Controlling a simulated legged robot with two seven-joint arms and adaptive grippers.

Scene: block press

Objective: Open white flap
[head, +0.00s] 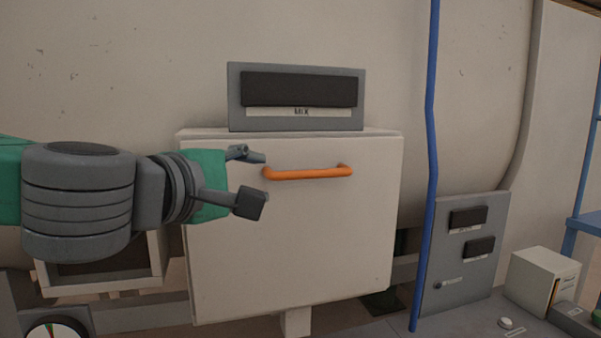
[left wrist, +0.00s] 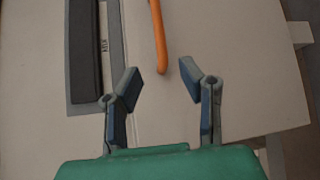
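The white flap (head: 300,240) is the front of a box on the large pale machine, and it looks shut. An orange bar handle (head: 308,173) runs across its upper part. My left gripper (head: 256,180) is open and empty in front of the flap, just left of the handle's left end. In the left wrist view the flap (left wrist: 240,60) fills much of the picture. The handle's end (left wrist: 161,65) lies ahead of the gap between the two fingertips of my left gripper (left wrist: 159,88). No contact with the handle shows. My right gripper is not in view.
A grey panel with a dark display (head: 300,90) labelled MIX stands above the box. A blue vertical pipe (head: 430,150) runs right of the flap. A grey panel (head: 466,255) and a white box (head: 540,280) stand farther right. A round gauge (head: 56,330) sits lower left.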

